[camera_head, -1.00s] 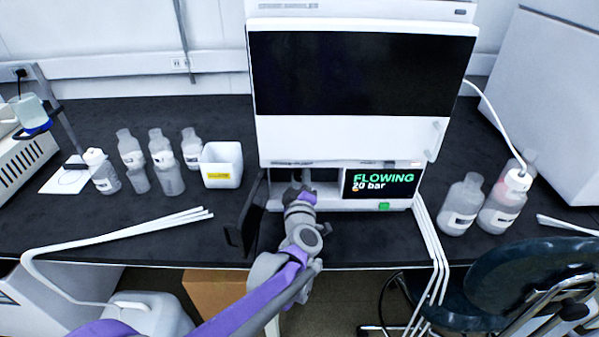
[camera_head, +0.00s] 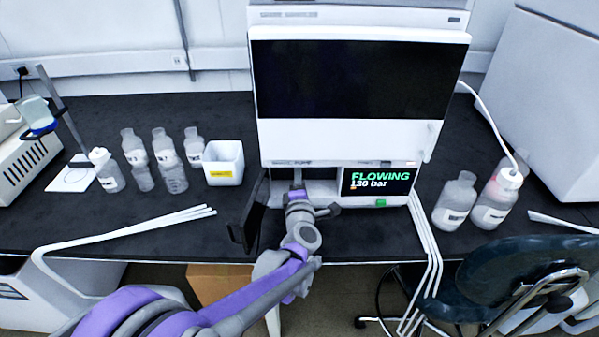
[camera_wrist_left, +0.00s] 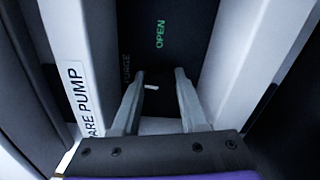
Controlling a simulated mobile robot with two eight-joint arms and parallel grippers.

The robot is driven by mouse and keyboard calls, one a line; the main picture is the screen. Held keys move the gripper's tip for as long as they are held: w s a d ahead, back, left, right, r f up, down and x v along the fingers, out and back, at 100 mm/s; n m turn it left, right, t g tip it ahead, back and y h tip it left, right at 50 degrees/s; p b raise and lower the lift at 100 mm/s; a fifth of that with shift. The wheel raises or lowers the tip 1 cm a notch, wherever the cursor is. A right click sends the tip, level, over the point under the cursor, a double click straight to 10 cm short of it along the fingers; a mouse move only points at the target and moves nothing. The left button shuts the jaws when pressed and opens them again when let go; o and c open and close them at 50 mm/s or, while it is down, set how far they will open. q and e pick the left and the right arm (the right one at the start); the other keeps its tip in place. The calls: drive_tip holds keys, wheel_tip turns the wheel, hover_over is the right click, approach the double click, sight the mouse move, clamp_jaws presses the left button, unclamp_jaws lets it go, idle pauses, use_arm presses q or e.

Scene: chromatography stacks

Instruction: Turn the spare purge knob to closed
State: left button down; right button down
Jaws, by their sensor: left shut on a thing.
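The spare purge knob (camera_wrist_left: 151,92) is a small dark shape with a short white mark. It sits on a black panel between my left fingertips in the left wrist view. The white mark lies roughly crosswise in the picture, not pointing at the green word OPEN (camera_wrist_left: 160,33) above it. A faint PURGE label is left of the knob. My left gripper (camera_wrist_left: 158,80) is shut on the knob. In the head view my left gripper (camera_head: 298,181) reaches into the recess under the instrument's front, and the knob is hidden there. My right gripper is not in view.
A label reading "ARE PUMP" (camera_wrist_left: 80,100) is on the white wall beside the knob. The instrument display (camera_head: 378,181) reads FLOWING, about 130 bar. A dark open door (camera_head: 249,212) stands left of my arm. Bottles and a white bin (camera_head: 224,163) stand further left.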

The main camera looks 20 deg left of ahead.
use_arm(q)
drive_tip(key=shift+n, duration=0.5)
drive_tip(key=shift+c, duration=2.2)
unclamp_jaws()
drive_tip(key=shift+s, duration=0.1)
drive_tip(key=v, duration=1)
drive_tip(key=shift+s+p, duration=0.3)
drive_tip(key=shift+p, duration=0.15)
drive_tip(key=shift+d+r, duration=0.1)
drive_tip(key=shift+d, duration=0.05)
